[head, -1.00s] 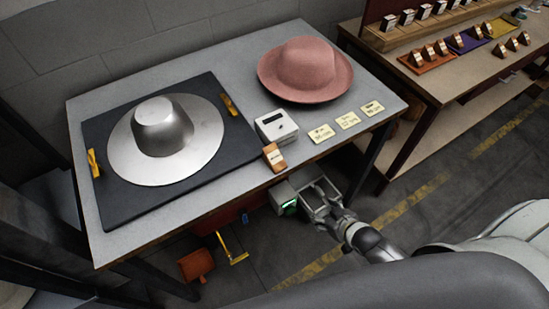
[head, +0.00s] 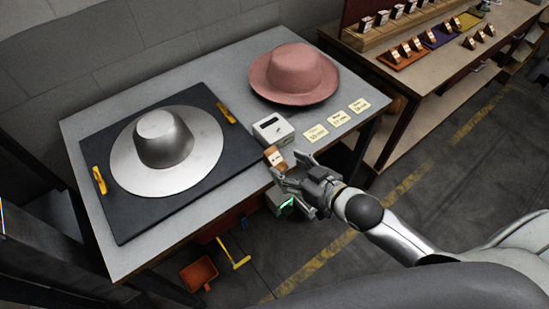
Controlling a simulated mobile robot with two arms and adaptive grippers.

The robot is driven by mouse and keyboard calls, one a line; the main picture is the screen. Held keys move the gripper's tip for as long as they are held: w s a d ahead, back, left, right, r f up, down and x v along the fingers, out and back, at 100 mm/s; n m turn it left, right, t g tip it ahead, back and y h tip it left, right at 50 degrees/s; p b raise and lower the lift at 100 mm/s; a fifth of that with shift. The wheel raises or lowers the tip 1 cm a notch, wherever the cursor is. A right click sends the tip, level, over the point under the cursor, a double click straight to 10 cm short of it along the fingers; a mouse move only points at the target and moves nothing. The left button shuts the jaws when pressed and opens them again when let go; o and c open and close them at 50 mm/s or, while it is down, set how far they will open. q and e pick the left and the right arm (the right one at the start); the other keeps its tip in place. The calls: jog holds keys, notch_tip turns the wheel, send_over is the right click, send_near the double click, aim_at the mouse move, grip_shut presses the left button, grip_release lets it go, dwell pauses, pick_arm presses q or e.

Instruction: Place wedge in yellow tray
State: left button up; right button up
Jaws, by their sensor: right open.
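A small brown wedge (head: 271,155) with a pale label stands at the front edge of the grey table, just in front of the white box. My right gripper (head: 287,168) is open at that edge, its fingers close beside the wedge; I cannot tell whether they touch it. The gripper partly hides the wedge's lower part. The yellow tray (head: 476,23) lies on the wooden bench at the upper right, beyond the purple tray, with small wedge-like blocks on or near it. My left gripper is not in view.
The grey table holds a silver hat form on a black board (head: 125,222), a pink hat (head: 294,75), a white box (head: 272,129) and several labelled cards (head: 338,118). The purple tray (head: 440,38) and orange tray (head: 403,62) hold blocks. A floor gap separates table and bench.

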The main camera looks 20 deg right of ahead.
aim_at(275, 158)
jog(key=shift+w+a+f, duration=0.2)
jog(key=shift+w+a, duration=0.1)
jog(key=shift+w, duration=0.25)
jog(key=x, duration=0.2)
jog(key=p+x, duration=0.1)
jog(key=x, duration=0.1)
jog(key=shift+w+d, duration=0.1)
jog(key=shift+d, duration=0.25)
jog(key=shift+w+a+f, duration=0.25)
jog(key=shift+w+f, duration=0.15)
jog(key=shift+w, duration=0.1)
jog(key=c, duration=1.2)
jog(key=shift+r, duration=0.2)
